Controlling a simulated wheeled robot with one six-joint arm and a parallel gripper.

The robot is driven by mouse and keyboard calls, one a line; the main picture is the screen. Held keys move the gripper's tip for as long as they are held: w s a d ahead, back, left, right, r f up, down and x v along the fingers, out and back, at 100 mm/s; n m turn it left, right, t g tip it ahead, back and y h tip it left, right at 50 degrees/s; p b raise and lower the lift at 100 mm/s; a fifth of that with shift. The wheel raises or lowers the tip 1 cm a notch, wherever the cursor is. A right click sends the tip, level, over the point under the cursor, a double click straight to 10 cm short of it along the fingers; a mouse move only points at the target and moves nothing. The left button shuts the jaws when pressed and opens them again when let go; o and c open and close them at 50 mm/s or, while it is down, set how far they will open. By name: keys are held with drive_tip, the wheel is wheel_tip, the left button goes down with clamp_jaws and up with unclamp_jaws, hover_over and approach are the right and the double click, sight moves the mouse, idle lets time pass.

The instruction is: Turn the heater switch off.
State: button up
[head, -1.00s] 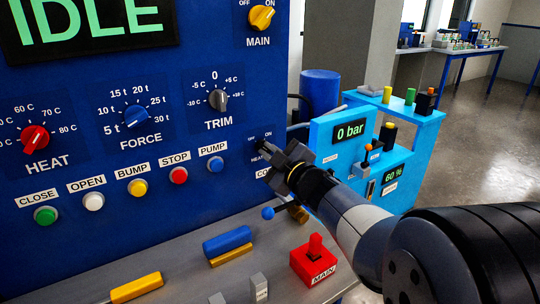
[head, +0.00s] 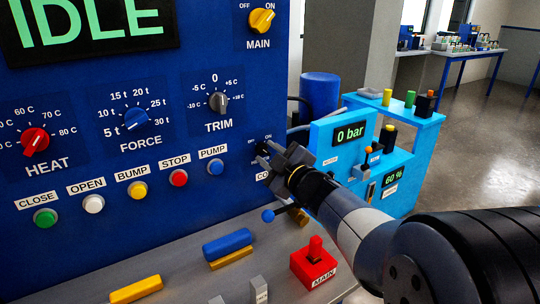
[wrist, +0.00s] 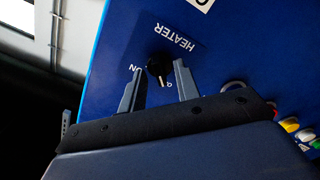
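The heater switch (wrist: 158,66) is a small black knob on the blue panel, with HEATER printed beside it in the wrist view. Its pale mark points down in that picture, between ON and a partly hidden label, leaning toward the hidden one. My gripper (wrist: 160,80) is open, with one finger on either side of the knob. Contact with the knob cannot be told. In the head view my gripper (head: 270,154) is at the right edge of the panel, right of the PUMP button, and its fingers cover the knob.
The blue panel (head: 60,100) carries the yellow MAIN knob (head: 262,20), the TRIM dial (head: 218,102) and the PUMP button (head: 215,167) near my gripper. A blue ball-ended lever (head: 268,215) and a red MAIN switch (head: 315,262) are below. A light-blue unit (head: 335,165) stands at the right.

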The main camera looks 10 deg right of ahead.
drive_tip(key=p+v, duration=0.2)
drive_tip(key=v, duration=0.8)
drive_tip(key=shift+s, duration=0.4)
drive_tip(key=shift+d, duration=0.1)
drive_tip(key=b+x, duration=0.2)
drive_tip(key=x, duration=0.9)
drive_tip(key=shift+s, duration=0.15)
